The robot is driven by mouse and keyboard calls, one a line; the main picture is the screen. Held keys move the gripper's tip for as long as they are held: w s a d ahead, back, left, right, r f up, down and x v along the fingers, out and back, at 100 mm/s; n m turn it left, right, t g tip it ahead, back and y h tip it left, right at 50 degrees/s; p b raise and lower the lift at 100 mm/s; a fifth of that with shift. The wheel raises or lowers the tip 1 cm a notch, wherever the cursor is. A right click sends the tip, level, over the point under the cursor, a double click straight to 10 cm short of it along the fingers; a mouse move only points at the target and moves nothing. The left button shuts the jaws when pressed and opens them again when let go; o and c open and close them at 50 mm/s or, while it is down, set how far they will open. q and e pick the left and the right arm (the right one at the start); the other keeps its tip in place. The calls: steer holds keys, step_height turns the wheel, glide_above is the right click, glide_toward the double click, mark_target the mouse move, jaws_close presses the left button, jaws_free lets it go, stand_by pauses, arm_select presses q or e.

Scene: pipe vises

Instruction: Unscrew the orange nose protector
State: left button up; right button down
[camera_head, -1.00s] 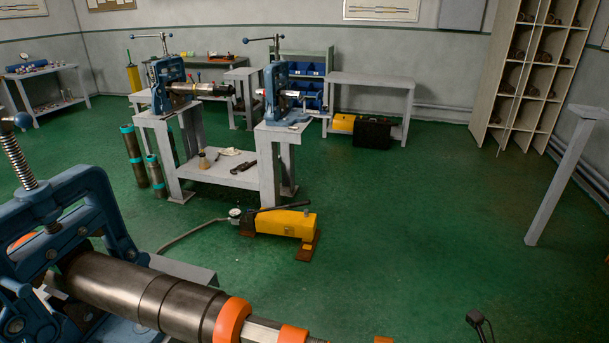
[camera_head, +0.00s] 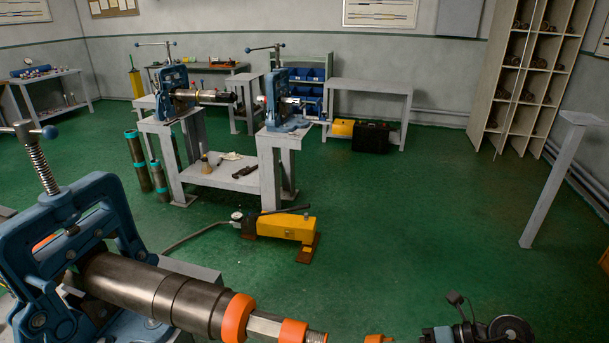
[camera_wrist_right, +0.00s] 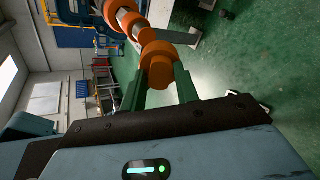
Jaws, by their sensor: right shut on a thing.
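The orange nose protector (camera_wrist_right: 158,66) is between the two green fingers of my right gripper (camera_wrist_right: 159,74), which is shut on it in the right wrist view. In the head view an orange piece (camera_head: 378,339), likely the same protector, shows at the bottom edge. A gap shows between it and the metal end (camera_head: 317,337) of the tool. The dark steel tool (camera_head: 150,288) lies clamped in a blue vise (camera_head: 75,225) at lower left. It bears two orange rings, a larger one (camera_head: 237,317) and a smaller one (camera_head: 293,331). My left gripper is not in view.
A yellow pump (camera_head: 285,227) with a hose lies on the green floor behind the tool. Two more vises (camera_head: 283,98) stand on grey stands farther back. A grey post (camera_head: 560,180) stands at right. The floor in the middle right is clear.

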steer(key=h, duration=0.3)
steer(key=g+h, duration=0.1)
steer(key=h, duration=0.1)
steer(key=shift+g+h, duration=0.3)
steer(key=shift+h, duration=0.1)
steer(key=shift+r, duration=0.1)
steer(key=shift+g+h, duration=0.8)
steer(key=shift+h, duration=2.1)
